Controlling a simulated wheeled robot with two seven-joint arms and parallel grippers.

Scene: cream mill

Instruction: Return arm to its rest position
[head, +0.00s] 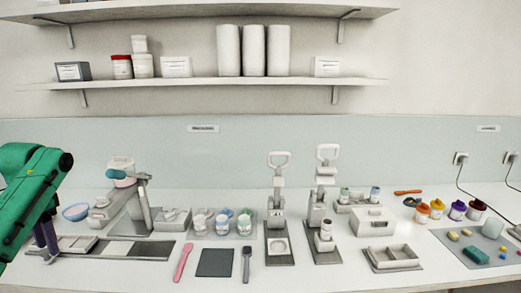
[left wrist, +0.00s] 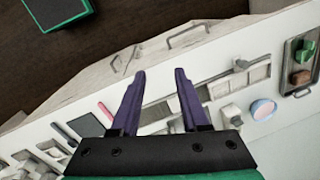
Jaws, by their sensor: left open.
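My left arm is green and comes in from the left in the head view. My left gripper (head: 46,236) has dark purple fingers that point down over the left end of the bench, near a grey tray. In the left wrist view the left gripper (left wrist: 160,76) is open, with its two fingers well apart and nothing between them. Beyond the fingertips show the bench front (left wrist: 182,42) and the dark floor. My right gripper is not in view.
A blue bowl (head: 75,212) and a mixer-like stand (head: 138,205) are close to the right of my left gripper. Shelves hang above.

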